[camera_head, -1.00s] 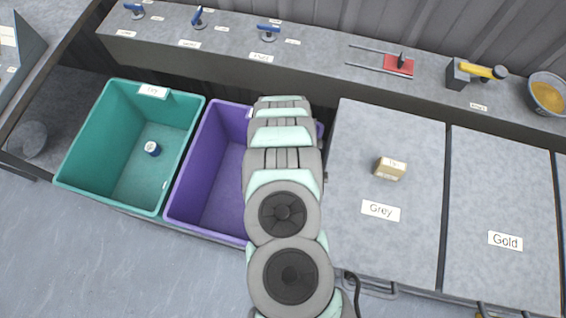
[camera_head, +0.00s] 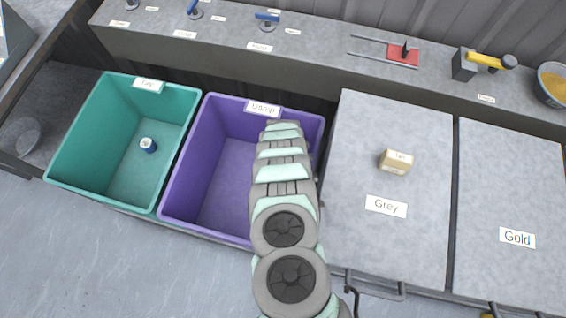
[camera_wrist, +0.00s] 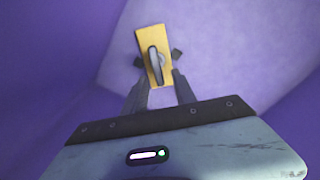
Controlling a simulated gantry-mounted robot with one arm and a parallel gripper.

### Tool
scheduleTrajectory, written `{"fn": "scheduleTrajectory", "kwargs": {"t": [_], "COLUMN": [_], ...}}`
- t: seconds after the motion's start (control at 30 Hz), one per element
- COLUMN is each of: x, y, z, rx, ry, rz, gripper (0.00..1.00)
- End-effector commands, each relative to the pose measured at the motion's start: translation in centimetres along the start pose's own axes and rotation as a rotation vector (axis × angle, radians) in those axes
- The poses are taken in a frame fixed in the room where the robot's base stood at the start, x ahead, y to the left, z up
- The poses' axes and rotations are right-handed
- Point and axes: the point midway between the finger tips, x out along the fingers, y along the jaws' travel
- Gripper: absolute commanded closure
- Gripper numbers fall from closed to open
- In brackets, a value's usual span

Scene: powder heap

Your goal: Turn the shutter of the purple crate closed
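The purple crate (camera_head: 197,165) stands open at the top, right of the teal crate in the head view. In the wrist view its purple inner surfaces (camera_wrist: 250,45) fill the picture. A yellow plate (camera_wrist: 147,36) with a grey turn handle (camera_wrist: 154,66) is there; I take it for the shutter. The handle lies roughly along the plate's length. My gripper (camera_wrist: 159,58) is open, its dark fingers on either side of the handle. I cannot tell whether they touch it. In the head view my arm hides the gripper and the shutter.
The teal crate (camera_head: 100,120) holds a small blue-and-white item (camera_head: 148,145). A tan block (camera_head: 396,162) sits on the grey lid (camera_head: 350,190), right of my arm. Blue-handled items, a red slide (camera_head: 403,58), a yellow-handled tool (camera_head: 487,62) and a bowl (camera_head: 553,85) line the back ledge.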

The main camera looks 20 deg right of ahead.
Motion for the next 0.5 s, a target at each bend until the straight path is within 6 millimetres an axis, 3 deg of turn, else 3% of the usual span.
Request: {"fn": "scheduleTrajectory", "kwargs": {"t": [0.07,0.5], "x": [-0.02,-0.03], "y": [0.0,0.01], "z": [0.0,-0.02], "rx": [0.0,0.0], "ry": [0.0,0.0], "rz": [0.0,0.0], "gripper": [0.67,1.0]}}
